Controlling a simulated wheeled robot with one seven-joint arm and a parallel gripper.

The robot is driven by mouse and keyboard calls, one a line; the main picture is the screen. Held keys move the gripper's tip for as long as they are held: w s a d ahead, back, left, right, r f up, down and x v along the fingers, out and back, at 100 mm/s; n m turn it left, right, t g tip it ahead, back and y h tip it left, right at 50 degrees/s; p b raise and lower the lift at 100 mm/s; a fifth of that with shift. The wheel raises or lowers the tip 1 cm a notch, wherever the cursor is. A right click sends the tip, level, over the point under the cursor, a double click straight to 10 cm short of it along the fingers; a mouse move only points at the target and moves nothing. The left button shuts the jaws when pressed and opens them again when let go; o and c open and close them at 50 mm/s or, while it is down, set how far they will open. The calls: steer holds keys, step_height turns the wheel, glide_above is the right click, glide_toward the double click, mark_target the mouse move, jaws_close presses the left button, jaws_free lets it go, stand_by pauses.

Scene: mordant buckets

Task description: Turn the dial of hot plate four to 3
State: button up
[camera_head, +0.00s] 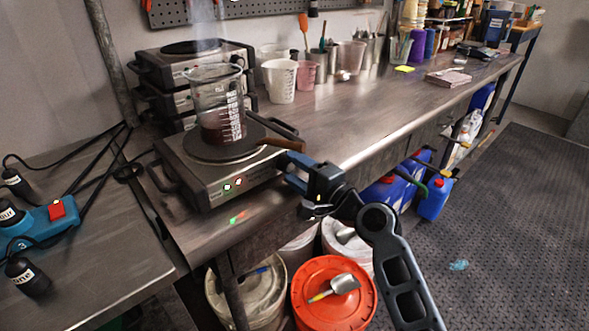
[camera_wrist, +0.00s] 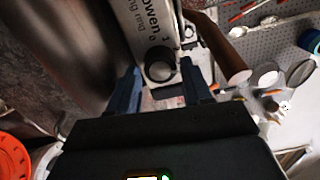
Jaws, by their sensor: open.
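A hot plate (camera_head: 215,190) stands on the metal bench with a glass beaker (camera_head: 221,108) of dark red liquid on its round top. Two small lights glow on its front panel. I cannot read a number four on it. In the wrist view a round black dial (camera_wrist: 160,66) shows on the pale lettered panel (camera_wrist: 150,22). My gripper (camera_head: 291,172) is at the right end of the hot plate's front. In the wrist view my gripper (camera_wrist: 164,88) is open, its blue fingers on either side of the dial. I cannot tell whether they touch it. The dial's setting is not readable.
A brown handle-like bar (camera_head: 282,143) juts right from the hot plate top, close above my gripper. More hot plates (camera_head: 165,68) are stacked behind. Plastic beakers (camera_head: 281,82) stand further back. An orange-lidded bucket (camera_head: 333,295) is below the bench edge. The floor at right is open.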

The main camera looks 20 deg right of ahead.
steer(key=v, duration=0.7)
steer(key=shift+b, duration=0.35)
steer(key=s+f+n+g+h, duration=0.1)
steer(key=s+f+n+h, duration=0.35)
steer(key=s, duration=0.75)
steer(key=s+f+n+g+h, duration=0.1)
steer(key=s+f, duration=0.6)
steer(key=s, duration=0.4)
steer(key=s+a+r+n, duration=0.1)
steer(key=s+r+n, duration=0.3)
steer(key=s, duration=0.6)
steer(key=s+a+r+n, duration=0.1)
steer(key=s+r+n, duration=0.4)
steer(key=s, duration=0.5)
steer(key=shift+a+n, duration=0.3)
steer(key=shift+n, duration=0.35)
steer(key=shift+r, duration=0.1)
